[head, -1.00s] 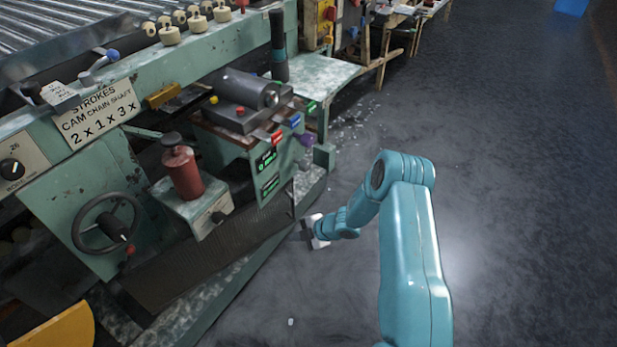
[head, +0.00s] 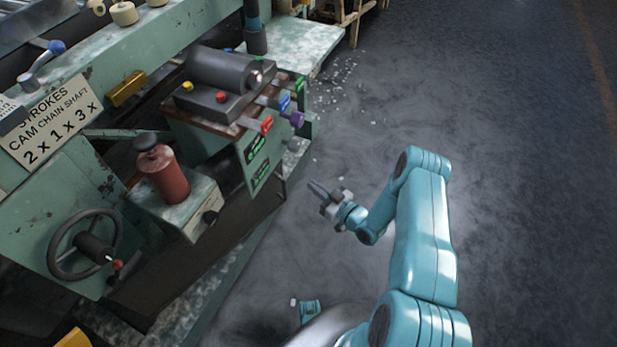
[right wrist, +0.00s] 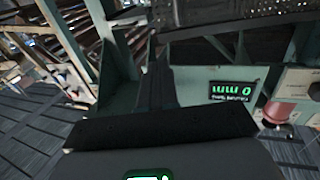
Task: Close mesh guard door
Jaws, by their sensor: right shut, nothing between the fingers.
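A dark mesh panel (right wrist: 240,12), which looks like the guard door, crosses the top of the right wrist view and is cut off by the frame edge. In the head view, a dark brown panel or opening (head: 185,268) runs along the machine's lower front; I cannot tell there whether the door is open or shut. My right gripper (head: 317,188) is shut and empty, above the floor just right of the machine front, apart from it. Its dark fingers (right wrist: 160,85) point towards the machine in the wrist view.
The green machine carries a handwheel (head: 86,245), a red cylinder (head: 163,172) and a lever row with red, blue, green and purple ends (head: 267,124). A small green display (right wrist: 230,90) shows in the wrist view. Grey floor (head: 520,200) to the right is clear.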

